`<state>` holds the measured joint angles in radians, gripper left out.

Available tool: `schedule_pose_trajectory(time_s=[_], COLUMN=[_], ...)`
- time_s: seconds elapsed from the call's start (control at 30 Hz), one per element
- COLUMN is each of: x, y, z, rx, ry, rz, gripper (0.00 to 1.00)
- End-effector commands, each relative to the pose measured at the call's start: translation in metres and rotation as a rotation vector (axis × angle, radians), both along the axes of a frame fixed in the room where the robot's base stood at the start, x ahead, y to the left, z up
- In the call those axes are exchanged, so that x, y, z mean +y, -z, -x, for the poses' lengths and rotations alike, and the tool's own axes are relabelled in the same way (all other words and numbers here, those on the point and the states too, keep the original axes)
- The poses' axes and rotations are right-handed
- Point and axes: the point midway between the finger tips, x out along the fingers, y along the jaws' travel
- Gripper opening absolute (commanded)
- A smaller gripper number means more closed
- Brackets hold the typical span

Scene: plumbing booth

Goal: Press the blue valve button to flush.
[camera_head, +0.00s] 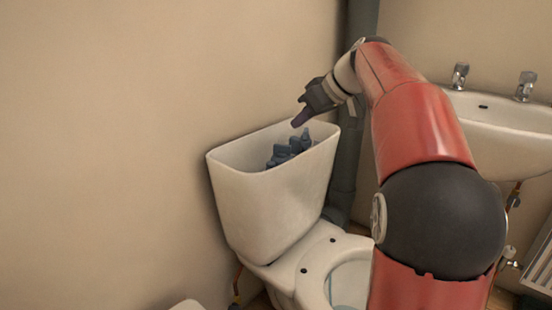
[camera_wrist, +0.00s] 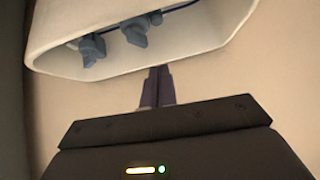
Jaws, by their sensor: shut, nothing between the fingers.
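The toilet cistern (camera_head: 265,205) stands open at the top against the wall. Inside it are blue-grey valve parts (camera_head: 288,150), which rise to about the rim at the right end. They also show in the wrist view as two blue-grey pieces, one at the left (camera_wrist: 92,48) and one further right (camera_wrist: 134,32). I cannot tell which part is the button. My gripper (camera_head: 299,121) is shut and empty, tilted downward just above the valve parts, apart from them in the head view. In the wrist view its fingers (camera_wrist: 157,84) point toward the cistern's rim.
The toilet bowl (camera_head: 350,283) is in front of the cistern, partly hidden by my arm. A dark vertical pipe (camera_head: 346,165) stands right of the cistern. A washbasin (camera_head: 505,118) with two taps is at the right. Bare wall fills the left.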

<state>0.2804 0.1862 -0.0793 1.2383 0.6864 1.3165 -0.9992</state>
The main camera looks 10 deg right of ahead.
Motion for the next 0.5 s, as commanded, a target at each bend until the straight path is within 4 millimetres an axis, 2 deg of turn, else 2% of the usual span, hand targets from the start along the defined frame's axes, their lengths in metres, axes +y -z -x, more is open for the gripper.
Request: schedule_pose_trajectory(time_s=[0.37, 0.5], x=[0.0003, 0.0057], y=[0.0003, 0.0092], z=[-0.0015, -0.0072], rx=[-0.003, 0.000], ry=[-0.003, -0.006], rz=[0.000, 0.000], gripper=[0.00, 0.00])
